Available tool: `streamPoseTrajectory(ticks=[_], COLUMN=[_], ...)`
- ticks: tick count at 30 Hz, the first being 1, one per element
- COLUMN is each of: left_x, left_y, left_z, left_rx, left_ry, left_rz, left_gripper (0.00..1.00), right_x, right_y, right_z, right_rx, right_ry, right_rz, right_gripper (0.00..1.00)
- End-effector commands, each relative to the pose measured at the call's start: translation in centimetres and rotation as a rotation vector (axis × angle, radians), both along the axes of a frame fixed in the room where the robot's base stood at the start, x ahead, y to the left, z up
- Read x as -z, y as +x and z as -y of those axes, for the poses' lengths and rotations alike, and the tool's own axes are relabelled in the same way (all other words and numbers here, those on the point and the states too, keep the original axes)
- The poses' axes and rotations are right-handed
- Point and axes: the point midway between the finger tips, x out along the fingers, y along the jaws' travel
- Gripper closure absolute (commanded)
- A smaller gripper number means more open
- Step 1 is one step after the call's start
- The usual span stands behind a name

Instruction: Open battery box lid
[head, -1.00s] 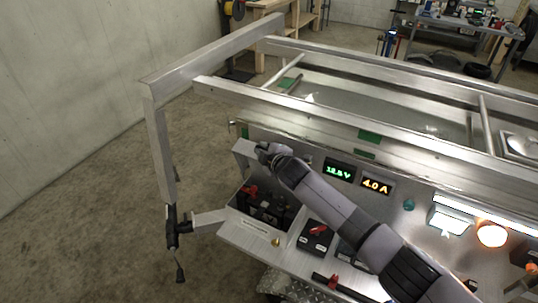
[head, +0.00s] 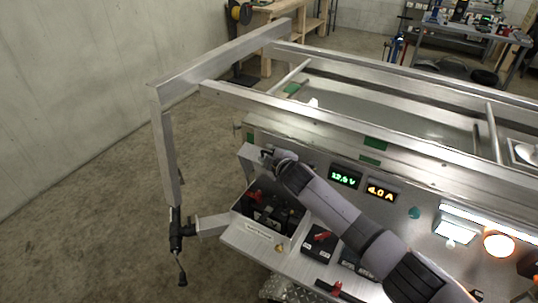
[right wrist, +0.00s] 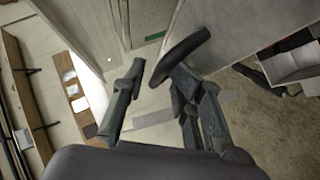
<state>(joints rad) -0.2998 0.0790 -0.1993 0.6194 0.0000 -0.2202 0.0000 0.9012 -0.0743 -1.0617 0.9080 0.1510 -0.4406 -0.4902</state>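The battery box (head: 268,232) sits at the left end of the trailer's front panel, with a dark battery and red parts visible inside. Its grey metal lid (head: 250,153) stands raised at the back of the box, and the box top is uncovered. My right gripper (head: 267,157) is at the raised lid's right side, above the box; whether it touches the lid cannot be told. My left gripper is not in view.
A trailer jack with a black handle (head: 177,235) stands left of the box. Smaller black boxes with red parts (head: 318,243) lie right of it. Lit displays (head: 345,177) are on the panel behind my arm. Trailer rails (head: 330,122) run above. Open floor lies to the left.

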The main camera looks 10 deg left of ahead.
Motion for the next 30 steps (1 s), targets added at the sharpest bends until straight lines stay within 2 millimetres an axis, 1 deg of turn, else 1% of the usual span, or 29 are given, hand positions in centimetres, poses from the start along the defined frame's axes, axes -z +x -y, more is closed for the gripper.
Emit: streamPoseTrajectory(ticks=[1,5,11,17,24,30], left_x=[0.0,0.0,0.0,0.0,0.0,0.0], left_y=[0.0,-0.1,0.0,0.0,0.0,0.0], left_z=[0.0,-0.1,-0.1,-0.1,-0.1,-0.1], left_rx=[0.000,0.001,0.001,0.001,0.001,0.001], left_ry=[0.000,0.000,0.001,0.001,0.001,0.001], left_rz=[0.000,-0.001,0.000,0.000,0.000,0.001], left_gripper=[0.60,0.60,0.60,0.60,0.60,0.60], right_x=[0.3,0.2,-0.4,-1.7,-3.3,-4.3], right_y=[0.1,0.0,-1.1,-3.4,-6.4,-8.4], right_z=[0.3,0.4,1.0,2.2,4.1,5.3], right_rx=[0.005,0.005,0.002,0.000,0.000,0.000], right_ry=[-0.005,-0.004,-0.001,0.000,0.000,0.000], right_rz=[-0.004,-0.003,-0.002,0.001,0.000,0.000], right_gripper=[0.72,0.72,0.72,0.72,0.72,0.72])
